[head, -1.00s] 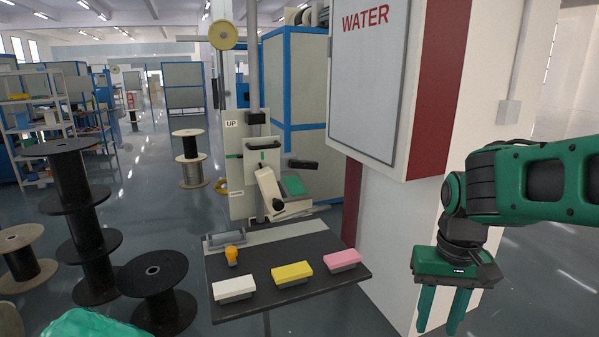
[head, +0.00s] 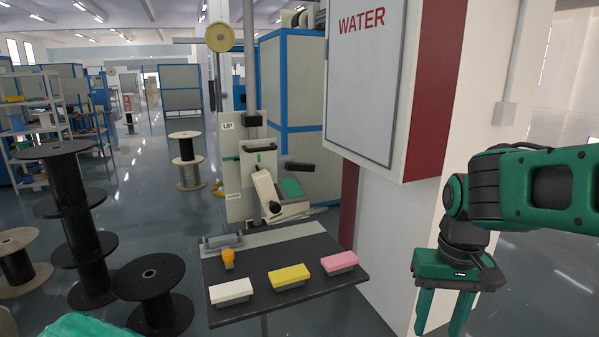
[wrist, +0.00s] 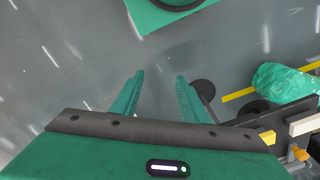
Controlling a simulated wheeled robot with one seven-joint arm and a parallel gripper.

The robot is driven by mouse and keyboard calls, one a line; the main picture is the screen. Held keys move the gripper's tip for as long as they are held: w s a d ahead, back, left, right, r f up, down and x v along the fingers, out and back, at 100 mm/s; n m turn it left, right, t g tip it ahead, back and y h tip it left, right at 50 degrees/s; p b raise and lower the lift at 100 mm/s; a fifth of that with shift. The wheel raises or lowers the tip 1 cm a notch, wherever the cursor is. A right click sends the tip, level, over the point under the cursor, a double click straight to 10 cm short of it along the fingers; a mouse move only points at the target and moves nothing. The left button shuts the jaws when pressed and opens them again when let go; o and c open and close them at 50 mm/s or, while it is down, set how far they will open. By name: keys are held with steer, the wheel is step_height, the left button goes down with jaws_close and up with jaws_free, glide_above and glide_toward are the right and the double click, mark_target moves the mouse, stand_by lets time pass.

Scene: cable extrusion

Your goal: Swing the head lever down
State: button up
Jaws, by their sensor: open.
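The machine head (head: 258,160) is a light grey block on an upright post behind the dark table, below a small "UP" label. A lever with a black grip (head: 300,167) sticks out to the right of the head. A pale angled arm (head: 265,190) sits under the head; I cannot tell whether it is joined to the lever. My gripper (head: 442,312) hangs at the right, pointing down, well apart from the lever and table. It is open and empty; its two green fingers (wrist: 160,90) show apart over bare floor in the wrist view.
The dark table (head: 285,300) holds a white block (head: 231,291), a yellow block (head: 289,275), a pink block (head: 340,261) and an orange knob (head: 228,258). A WATER cabinet (head: 365,80) stands between my arm and the machine. Black spools (head: 155,290) stand on the left.

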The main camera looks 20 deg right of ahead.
steer(key=w+m+t, duration=0.1)
steer(key=w+t, duration=0.2)
steer(key=w, duration=0.7)
steer(key=w+d+r+m+t, duration=0.1)
steer(key=w+t, duration=0.1)
steer(key=w, duration=0.8)
steer(key=w+r+m+t, duration=0.1)
steer(key=w+m+t, duration=0.1)
steer(key=w, duration=0.9)
steer(key=shift+d+r+t+h, duration=0.25)
steer(key=shift+d+t+h, duration=0.1)
steer(key=shift+t, duration=0.45)
steer(key=w+a+r+m+t, duration=0.2)
steer(key=w+r+m+t, duration=0.15)
steer(key=w, duration=0.85)
steer(key=m+t+y, duration=0.1)
steer(key=m+t, duration=0.4)
glide_toward(312, 169)
steer(key=w+f, duration=0.1)
steer(key=w, duration=0.3)
steer(key=shift+w+a+r+m+t, duration=0.1)
steer(key=shift+w+a+m+t, duration=0.1)
steer(key=shift+m+t, duration=0.35)
steer(key=w, duration=1)
steer(key=shift+w, duration=0.35)
steer(key=shift+c, duration=0.6)
jaws_close()
